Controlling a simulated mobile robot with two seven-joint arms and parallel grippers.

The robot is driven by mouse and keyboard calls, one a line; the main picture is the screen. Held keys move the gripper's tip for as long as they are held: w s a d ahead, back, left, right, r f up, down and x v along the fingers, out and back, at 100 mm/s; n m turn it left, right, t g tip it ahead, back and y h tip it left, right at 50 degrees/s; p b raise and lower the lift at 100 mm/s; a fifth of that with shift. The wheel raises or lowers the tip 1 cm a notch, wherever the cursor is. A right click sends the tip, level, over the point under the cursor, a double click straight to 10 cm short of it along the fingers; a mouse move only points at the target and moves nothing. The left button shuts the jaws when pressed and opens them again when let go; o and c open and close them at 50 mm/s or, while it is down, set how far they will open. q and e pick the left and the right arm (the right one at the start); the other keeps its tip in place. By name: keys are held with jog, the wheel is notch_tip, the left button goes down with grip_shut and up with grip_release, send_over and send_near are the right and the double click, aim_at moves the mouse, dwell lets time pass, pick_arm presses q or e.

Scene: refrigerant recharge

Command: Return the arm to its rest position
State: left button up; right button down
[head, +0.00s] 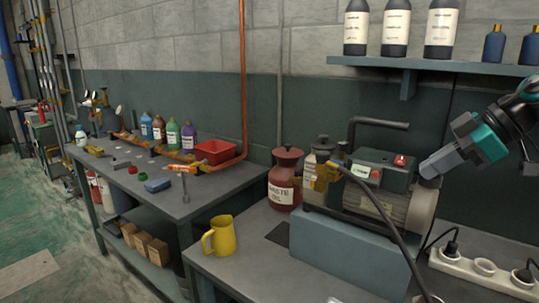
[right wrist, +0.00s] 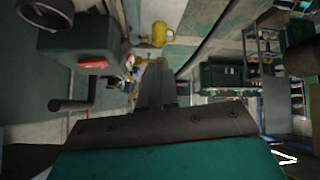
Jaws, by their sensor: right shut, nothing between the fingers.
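My right arm comes in from the right edge in the head view. Its right gripper (head: 428,170) is shut and empty, pointing left beside the upper right end of the vacuum pump (head: 388,190). I cannot tell whether it touches the pump. In the right wrist view the closed fingers (right wrist: 155,85) point away from the camera, with nothing between them. The pump, with a red button on top, stands on a blue-grey block (head: 350,245). My left gripper is not in view.
A shelf (head: 450,66) with dark bottles hangs above the arm. A yellow jug (head: 221,236), a red waste canister (head: 285,180) and a power strip (head: 480,268) stand on the near bench. A hose runs down before the pump. The far bench holds bottles and a red bin (head: 214,151).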

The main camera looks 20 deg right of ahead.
jog(key=a+f+m+t+h, duration=0.2)
jog(key=a+f+m+t, duration=0.15)
jog(key=f, duration=0.75)
jog(key=a+f+m+t+h, duration=0.25)
jog(key=a+f+t, duration=0.25)
jog(key=f, duration=0.6)
jog(key=s+a+f+m+g, duration=0.1)
jog(key=s+a+f+g, duration=0.3)
jog(key=s, duration=0.3)
jog(key=s+a+f+m+g+h, duration=0.1)
jog(key=s+a+f+g, duration=0.3)
jog(key=s, duration=0.4)
jog(key=s+a+f+m+g, duration=0.1)
jog(key=s+a+f+g, duration=0.3)
jog(key=s, duration=0.3)
jog(key=w+a+f+t+y, duration=0.1)
jog(key=w+a+f+t, duration=0.3)
jog(key=w+f+t, duration=0.3)
jog(key=shift+w+f+t, duration=0.15)
jog(key=shift+f+t, duration=0.4)
jog(key=shift+f, duration=0.35)
